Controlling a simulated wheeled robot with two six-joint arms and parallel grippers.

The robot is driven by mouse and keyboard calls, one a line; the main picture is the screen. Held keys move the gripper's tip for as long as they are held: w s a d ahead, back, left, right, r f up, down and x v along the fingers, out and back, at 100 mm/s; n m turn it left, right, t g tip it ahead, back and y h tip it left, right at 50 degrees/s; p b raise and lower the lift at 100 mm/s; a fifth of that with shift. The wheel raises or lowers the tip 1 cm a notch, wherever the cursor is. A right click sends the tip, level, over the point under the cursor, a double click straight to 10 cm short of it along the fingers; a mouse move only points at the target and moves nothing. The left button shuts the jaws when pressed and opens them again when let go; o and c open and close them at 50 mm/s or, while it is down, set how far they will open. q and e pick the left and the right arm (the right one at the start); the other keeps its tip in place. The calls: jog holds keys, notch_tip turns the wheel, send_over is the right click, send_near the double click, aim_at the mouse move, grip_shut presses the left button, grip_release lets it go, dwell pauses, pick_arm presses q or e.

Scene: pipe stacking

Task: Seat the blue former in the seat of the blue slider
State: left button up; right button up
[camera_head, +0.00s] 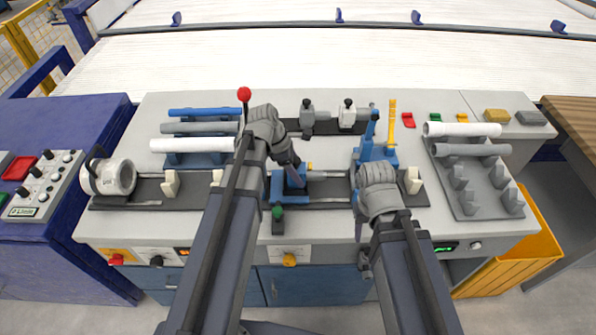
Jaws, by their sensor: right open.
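The blue slider (277,190) sits on the dark rail at the middle of the bench. My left gripper (297,166) points down at its right part, and a dark blue piece (297,179) shows right below the fingertips. I cannot tell whether this piece is the blue former or part of the slider, or whether the fingers grip it. A blue upright piece (371,130) stands in a blue holder (364,153) to the right, beside a yellow upright piece (391,122). My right gripper (358,222) is open near the rail's right part; its hand hides some of the rail.
A rack at the back left holds a blue pipe (206,112), a grey pipe (200,128) and a white pipe (192,145). A red-knobbed lever (244,95) rises beside my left arm. A grey pegged tray (465,187) with two pipes lies at right.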

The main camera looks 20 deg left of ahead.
pick_arm(q)
jog(key=o, duration=0.5)
jog(key=p+v, duration=0.7)
jog(key=shift+a+r, duration=0.2)
jog(key=shift+r, duration=0.15)
jog(key=shift+s, duration=0.1)
